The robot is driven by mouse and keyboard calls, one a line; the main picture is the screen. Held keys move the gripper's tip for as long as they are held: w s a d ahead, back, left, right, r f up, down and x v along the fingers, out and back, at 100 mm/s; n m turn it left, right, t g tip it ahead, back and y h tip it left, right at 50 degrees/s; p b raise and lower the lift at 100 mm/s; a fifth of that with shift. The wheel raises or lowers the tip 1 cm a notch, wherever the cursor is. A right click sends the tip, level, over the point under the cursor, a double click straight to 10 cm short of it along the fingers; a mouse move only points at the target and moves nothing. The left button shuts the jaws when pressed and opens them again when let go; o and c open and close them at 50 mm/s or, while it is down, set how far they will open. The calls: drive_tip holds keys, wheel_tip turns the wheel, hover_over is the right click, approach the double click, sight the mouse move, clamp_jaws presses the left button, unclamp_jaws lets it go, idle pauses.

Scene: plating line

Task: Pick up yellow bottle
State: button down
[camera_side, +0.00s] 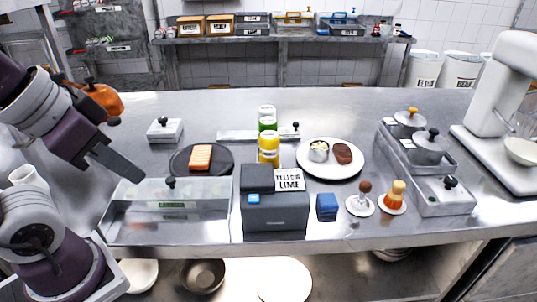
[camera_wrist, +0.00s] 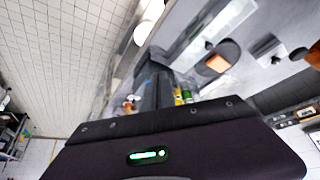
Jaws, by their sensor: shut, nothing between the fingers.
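The yellow bottle (camera_side: 268,150) stands upright on the steel counter in the side view, behind a dark printer that hides its lower part. A green bottle (camera_side: 267,124) and a pale-capped bottle (camera_side: 267,111) stand in a row behind it. My gripper (camera_side: 138,178) is shut and empty at the left, over the clear-lidded steel container, well apart from the yellow bottle. In the wrist view the yellow bottle (camera_wrist: 178,97) is small and partly hidden, beside my dark fingers (camera_wrist: 151,68).
The printer (camera_side: 274,222) carries a "YELLOW LIME" label. A dark plate (camera_side: 178,165) with an orange block and a white plate (camera_side: 310,172) with food flank the bottles. The clear-lidded container (camera_side: 130,215) lies below my gripper. A blue block (camera_side: 326,207) stands right of the printer.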

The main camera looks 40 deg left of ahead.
drive_tip(key=c, duration=0.7)
unclamp_jaws()
drive_tip(key=shift+o, duration=0.2)
drive_tip(key=w+r+m+g, duration=0.1)
drive_tip(key=w+r+m, duration=0.3)
drive_tip(key=w, duration=0.4)
drive_tip(key=m+g, duration=0.5)
drive_tip(key=m, duration=0.9)
hover_over(269, 148)
drive_tip(key=w+a, duration=0.1)
drive_tip(key=a, duration=0.1)
drive_tip(key=f, duration=1.1)
drive_tip(key=shift+w+d, duration=0.1)
drive_tip(key=shift+w, duration=0.1)
drive_tip(key=f, duration=0.7)
drive_tip(key=shift+w+d+f, duration=0.1)
drive_tip(key=shift+w+f, duration=0.1)
drive_tip(key=shift+f, duration=0.2)
